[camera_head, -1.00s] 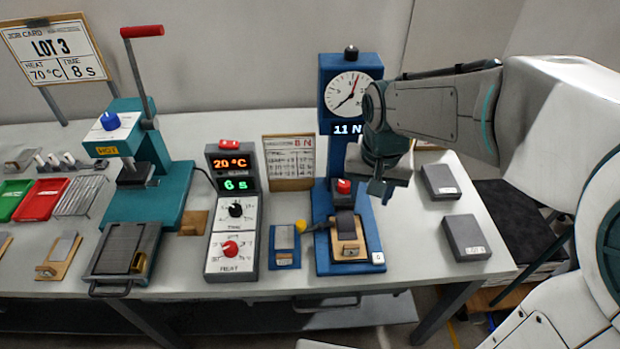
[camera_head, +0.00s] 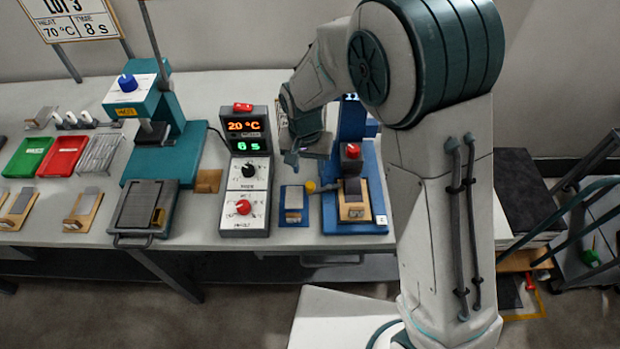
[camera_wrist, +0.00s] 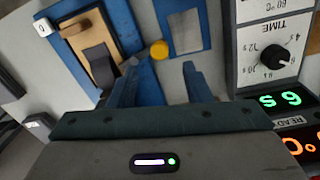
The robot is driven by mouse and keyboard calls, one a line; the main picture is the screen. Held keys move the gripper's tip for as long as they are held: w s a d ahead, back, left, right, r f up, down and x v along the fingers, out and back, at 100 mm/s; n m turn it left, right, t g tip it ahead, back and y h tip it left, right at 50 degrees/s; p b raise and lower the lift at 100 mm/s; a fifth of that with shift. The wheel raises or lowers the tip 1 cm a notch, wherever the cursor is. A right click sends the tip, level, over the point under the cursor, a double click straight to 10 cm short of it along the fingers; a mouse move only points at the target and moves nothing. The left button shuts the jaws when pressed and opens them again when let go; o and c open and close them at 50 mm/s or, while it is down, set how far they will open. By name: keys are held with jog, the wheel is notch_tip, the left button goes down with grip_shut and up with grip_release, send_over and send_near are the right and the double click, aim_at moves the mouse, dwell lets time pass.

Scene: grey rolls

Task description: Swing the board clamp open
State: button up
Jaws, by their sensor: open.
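The board clamp is a dark lever with a yellow knob (camera_head: 310,187), at the left edge of the blue tester base (camera_head: 355,229). The knob also shows in the wrist view (camera_wrist: 159,50). The lever points left from a wooden board (camera_head: 352,211) with a dark grey strip, which lies on the base and shows in the wrist view (camera_wrist: 80,40). My gripper (camera_head: 291,158) is above and slightly left of the knob. In the wrist view my gripper (camera_wrist: 160,82) is open and empty, with the knob beyond its fingertips, apart from them.
A small blue pad (camera_head: 293,218) with a grey plate lies left of the knob. The control box (camera_head: 245,190) stands left of that, reading 20 °C and 6 s. A teal press (camera_head: 170,150) is farther left.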

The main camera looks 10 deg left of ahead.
aim_at(310, 184)
jog(key=shift+d+f+p, duration=0.2)
jog(key=shift+f+p, duration=0.15)
jog(key=shift+f, duration=2.8)
grip_shut()
